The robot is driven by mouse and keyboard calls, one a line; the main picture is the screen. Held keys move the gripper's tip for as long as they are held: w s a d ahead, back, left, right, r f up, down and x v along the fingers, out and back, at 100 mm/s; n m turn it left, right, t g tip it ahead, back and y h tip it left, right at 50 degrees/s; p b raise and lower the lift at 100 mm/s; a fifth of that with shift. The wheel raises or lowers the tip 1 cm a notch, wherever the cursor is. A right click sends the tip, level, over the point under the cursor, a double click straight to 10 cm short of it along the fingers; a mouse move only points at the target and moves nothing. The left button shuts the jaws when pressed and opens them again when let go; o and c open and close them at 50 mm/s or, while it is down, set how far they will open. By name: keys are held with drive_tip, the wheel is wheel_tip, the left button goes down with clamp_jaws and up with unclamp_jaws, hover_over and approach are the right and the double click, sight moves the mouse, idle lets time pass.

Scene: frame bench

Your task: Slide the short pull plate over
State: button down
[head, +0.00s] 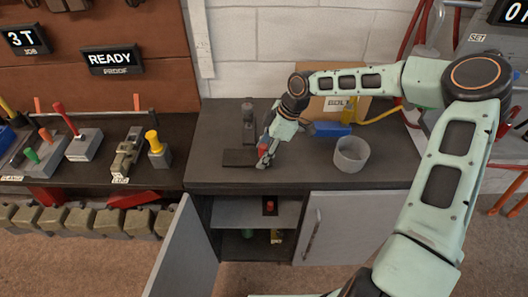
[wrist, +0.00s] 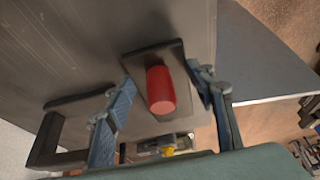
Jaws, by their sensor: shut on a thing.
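The short pull plate (wrist: 140,62) is a dark flat plate with a red knob (wrist: 162,90) standing on it. In the wrist view my gripper (wrist: 161,76) has one finger on each side of the plate, its tips at the plate's side edges. The fingers stand apart from the knob. In the head view my gripper (head: 264,162) is low over the front of the dark bench top, with red showing beside it. It partly hides the work there, and the exact finger contact is not clear.
A dark post (head: 248,122) stands behind a flat dark plate (head: 240,158) on the bench. A grey cup (head: 351,155), a blue block (head: 329,129) and a cardboard box (head: 338,106) are to the right. The left cabinet door (head: 183,255) hangs open below.

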drive_tip(key=c, duration=0.8)
unclamp_jaws()
drive_tip(key=v, duration=1.2)
